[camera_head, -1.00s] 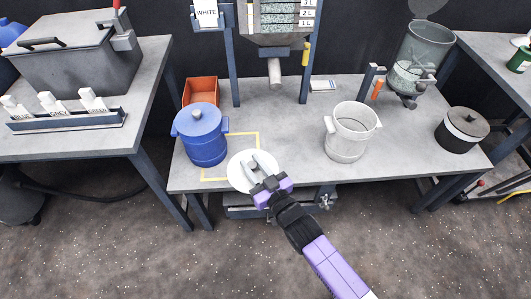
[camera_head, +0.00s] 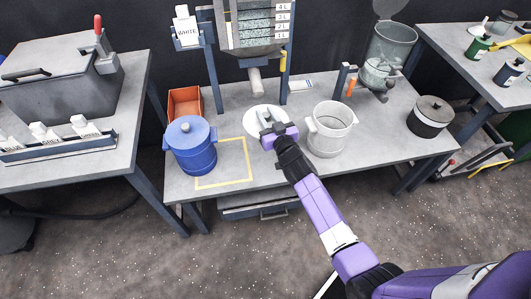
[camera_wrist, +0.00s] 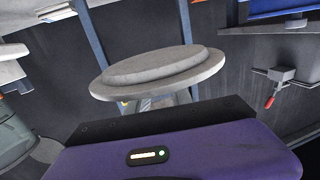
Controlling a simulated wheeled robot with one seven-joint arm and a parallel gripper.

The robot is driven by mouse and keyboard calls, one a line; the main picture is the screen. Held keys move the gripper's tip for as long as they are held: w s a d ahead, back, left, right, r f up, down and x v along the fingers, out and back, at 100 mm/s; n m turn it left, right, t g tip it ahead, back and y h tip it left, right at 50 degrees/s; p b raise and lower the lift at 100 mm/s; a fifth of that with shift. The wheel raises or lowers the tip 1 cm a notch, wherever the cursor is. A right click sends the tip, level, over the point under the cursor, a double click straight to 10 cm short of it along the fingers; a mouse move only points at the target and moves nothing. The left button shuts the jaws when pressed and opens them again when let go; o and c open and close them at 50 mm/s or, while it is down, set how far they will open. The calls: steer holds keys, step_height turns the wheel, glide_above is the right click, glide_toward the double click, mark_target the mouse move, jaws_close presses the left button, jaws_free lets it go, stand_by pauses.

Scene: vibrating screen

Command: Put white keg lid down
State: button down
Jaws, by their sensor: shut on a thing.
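The white keg lid (camera_head: 257,119) is a round white disc over the middle of the bench, left of the open white keg (camera_head: 330,130). My gripper (camera_head: 271,124) is shut on the lid at its near side. In the wrist view the lid (camera_wrist: 160,72) appears as a flat stepped disc just beyond the purple gripper body. My fingers are mostly hidden under it there. I cannot tell whether the lid touches the bench.
A blue lidded keg (camera_head: 191,148) stands at the left end of the bench (camera_head: 280,172), beside a yellow outlined square (camera_head: 247,164). An orange bin (camera_head: 185,103) is behind it. A metal spout (camera_head: 256,82) hangs behind the lid. A black-and-white pot (camera_head: 430,117) stands right.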

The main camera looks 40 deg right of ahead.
steer(key=b, duration=1.2)
glide_above(266, 156)
step_height(266, 156, down, 15)
steer(key=shift+r, duration=0.2)
steer(key=shift+f+b, duration=1.2)
steer(key=shift+f, duration=1.3)
steer(key=shift+f, duration=0.2)
steer(key=c, duration=1.1)
jaws_free()
steer(key=shift+c, duration=0.2)
steer(key=shift+r, duration=0.15)
